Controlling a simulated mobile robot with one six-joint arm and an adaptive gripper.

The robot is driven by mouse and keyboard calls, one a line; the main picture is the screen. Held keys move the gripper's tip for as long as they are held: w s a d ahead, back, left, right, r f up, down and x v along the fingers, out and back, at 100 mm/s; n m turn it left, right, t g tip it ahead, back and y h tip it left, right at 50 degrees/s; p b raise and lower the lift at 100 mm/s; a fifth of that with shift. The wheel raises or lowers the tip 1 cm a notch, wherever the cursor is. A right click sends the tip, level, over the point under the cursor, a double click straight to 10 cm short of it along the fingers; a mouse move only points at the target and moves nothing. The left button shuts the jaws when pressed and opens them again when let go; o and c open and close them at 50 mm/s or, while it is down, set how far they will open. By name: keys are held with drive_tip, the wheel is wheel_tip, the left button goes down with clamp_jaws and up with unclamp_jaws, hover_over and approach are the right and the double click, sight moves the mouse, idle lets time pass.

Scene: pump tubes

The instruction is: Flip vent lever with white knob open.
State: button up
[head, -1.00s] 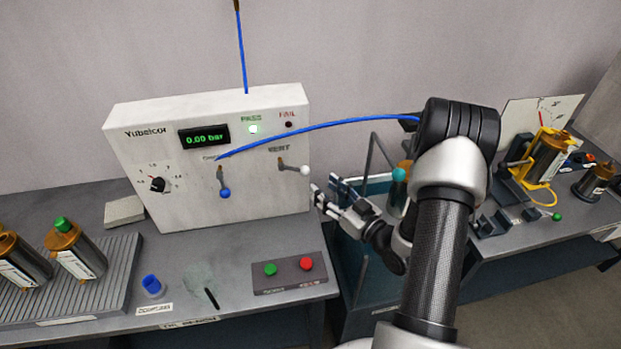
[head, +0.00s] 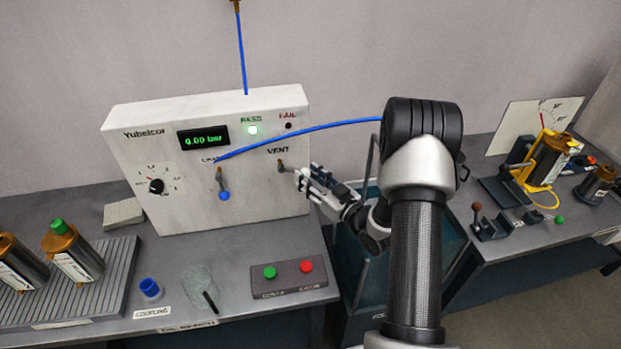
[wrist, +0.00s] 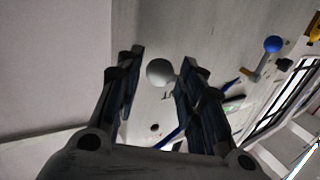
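The vent lever (head: 285,168) is under the VENT label on the white panel and points right. Its white knob is hard to make out in the head view, at my gripper's fingertips.
A second lever with a blue knob (head: 224,195) hangs down left of the vent lever. The panel (head: 250,210) shows a 0.00 bar display (head: 203,139) and a lit green PASS lamp (head: 252,130). A blue hose (head: 310,132) passes above the levers. A button box (head: 288,277) is below.

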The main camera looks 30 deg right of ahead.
clamp_jaws()
drive_tip(key=shift+d+r, duration=0.1)
idle(0.3)
drive_tip(key=r+n+g, duration=0.1)
drive_tip(key=n, duration=0.1)
drive_tip(key=r+n+g+h+p, duration=0.1)
drive_tip(key=r+n, duration=0.1)
drive_tip(key=shift+s+d+r, duration=0.1)
drive_tip(key=shift+d+r, duration=0.1)
drive_tip(key=shift+r, duration=0.05)
drive_tip(key=shift+o, duration=1.8)
unclamp_jaws()
drive_tip(key=shift+f, duration=0.1)
